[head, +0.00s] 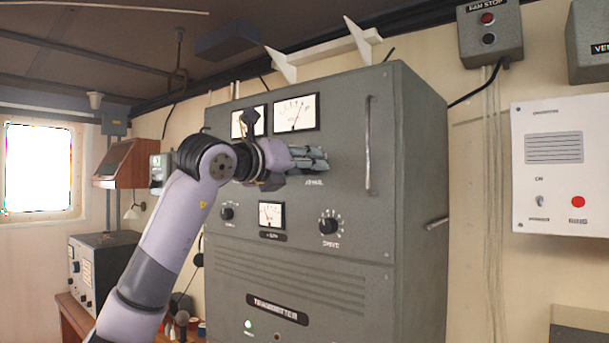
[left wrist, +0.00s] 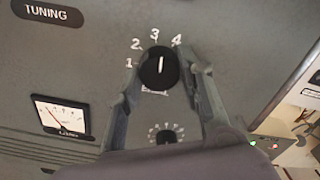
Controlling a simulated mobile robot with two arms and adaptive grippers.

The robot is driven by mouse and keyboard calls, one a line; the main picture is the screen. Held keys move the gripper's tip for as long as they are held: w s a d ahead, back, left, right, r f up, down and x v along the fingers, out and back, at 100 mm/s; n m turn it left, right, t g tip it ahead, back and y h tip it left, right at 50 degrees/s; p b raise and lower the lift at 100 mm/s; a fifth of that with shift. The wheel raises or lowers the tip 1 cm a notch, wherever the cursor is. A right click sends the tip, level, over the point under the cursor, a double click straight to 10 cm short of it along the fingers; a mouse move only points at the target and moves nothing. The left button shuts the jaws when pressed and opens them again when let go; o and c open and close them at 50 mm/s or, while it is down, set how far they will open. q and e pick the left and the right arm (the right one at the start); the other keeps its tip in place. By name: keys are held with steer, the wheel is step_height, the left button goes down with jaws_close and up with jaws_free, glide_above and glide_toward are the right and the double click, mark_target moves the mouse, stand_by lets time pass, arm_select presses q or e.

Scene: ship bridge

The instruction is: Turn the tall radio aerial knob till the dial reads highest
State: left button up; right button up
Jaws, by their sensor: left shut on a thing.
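The aerial knob (left wrist: 159,67) is round and black, on the grey radio cabinet (head: 345,275). In the left wrist view its white pointer line stands upright, roughly towards the 3 of the marks 1 to 4. My left gripper (head: 318,158) is at the cabinet's upper front, its fingers on either side of the knob and shut on it. In the head view the gripper hides the knob; a label shows just below. Two white meters, left (head: 249,121) and right (head: 296,112), sit above the gripper. Their readings are too small to tell surely. My right gripper is not in view.
Below are a small meter (head: 271,214), a left knob (head: 227,214) and a right knob (head: 329,225). A vertical handle (head: 368,145) stands out right of the gripper. A white panel (head: 560,165) hangs on the right wall.

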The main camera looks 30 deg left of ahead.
arm_select(q)
steer(key=shift+n+b, duration=0.45)
steer(key=shift+n, duration=0.75)
steer(key=shift+r, duration=0.1)
steer(key=o, duration=1.2)
steer(key=shift+c, duration=0.2)
steer(key=shift+s, duration=0.1)
steer(key=s, duration=1.1)
steer(key=shift+s+a, duration=0.4)
steer(key=shift+a, duration=0.05)
